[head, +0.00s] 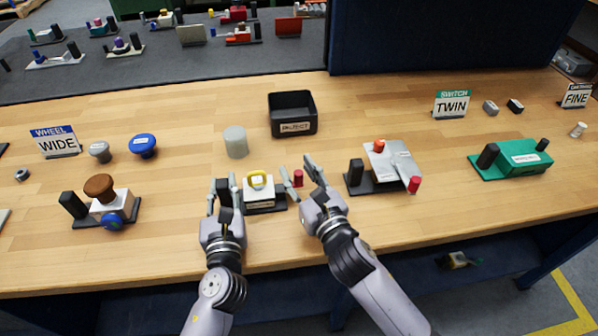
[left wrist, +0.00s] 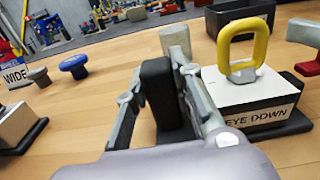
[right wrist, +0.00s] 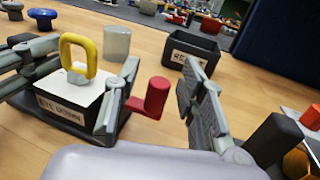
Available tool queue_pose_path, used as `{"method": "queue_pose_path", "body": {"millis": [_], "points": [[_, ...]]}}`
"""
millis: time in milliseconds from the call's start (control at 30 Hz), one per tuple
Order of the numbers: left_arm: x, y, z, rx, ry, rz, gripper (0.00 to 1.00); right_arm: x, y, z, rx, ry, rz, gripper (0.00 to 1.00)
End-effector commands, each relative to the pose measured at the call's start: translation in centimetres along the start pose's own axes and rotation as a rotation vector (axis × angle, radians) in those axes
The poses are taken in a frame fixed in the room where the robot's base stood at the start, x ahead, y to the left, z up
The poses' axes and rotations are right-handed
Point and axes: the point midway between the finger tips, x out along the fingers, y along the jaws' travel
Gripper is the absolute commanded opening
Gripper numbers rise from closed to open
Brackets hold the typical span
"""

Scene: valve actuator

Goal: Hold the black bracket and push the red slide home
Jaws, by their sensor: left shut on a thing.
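The black bracket (head: 223,189) is an upright block at the left end of a white unit labelled EYE DOWN (head: 258,195), with a yellow eye on top. My left gripper (head: 222,196) is shut on the bracket, one finger on each side; the left wrist view shows the bracket (left wrist: 160,95) between them. The red slide (head: 298,178) sticks out at the unit's right side, its upright red knob (right wrist: 157,97) clear in the right wrist view. My right gripper (head: 298,174) is open, with its fingers on either side of the knob and a gap visible on the right.
A black open bin (head: 293,131) and a grey cylinder (head: 236,142) stand behind the unit. A grey unit with a black post (head: 356,173) stands close to the right of my right gripper. A brown-knobbed unit (head: 100,186) stands to the left.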

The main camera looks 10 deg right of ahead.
Motion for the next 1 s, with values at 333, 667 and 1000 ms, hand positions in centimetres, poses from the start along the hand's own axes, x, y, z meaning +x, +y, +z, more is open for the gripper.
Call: {"method": "queue_pose_path", "body": {"millis": [333,667,1000], "points": [[-0.03,0.12,-0.42,0.002,0.008,0.003,0.00,-0.03,-0.01,-0.03,0.000,0.000,0.000,0.20],[-0.03,0.12,-0.40,0.002,0.008,0.003,0.00,-0.04,-0.01,-0.03,0.000,0.000,0.000,0.00],[-0.02,0.13,-0.40,0.001,0.008,0.003,0.00,-0.05,0.00,-0.03,0.001,0.000,0.000,0.00]]}}
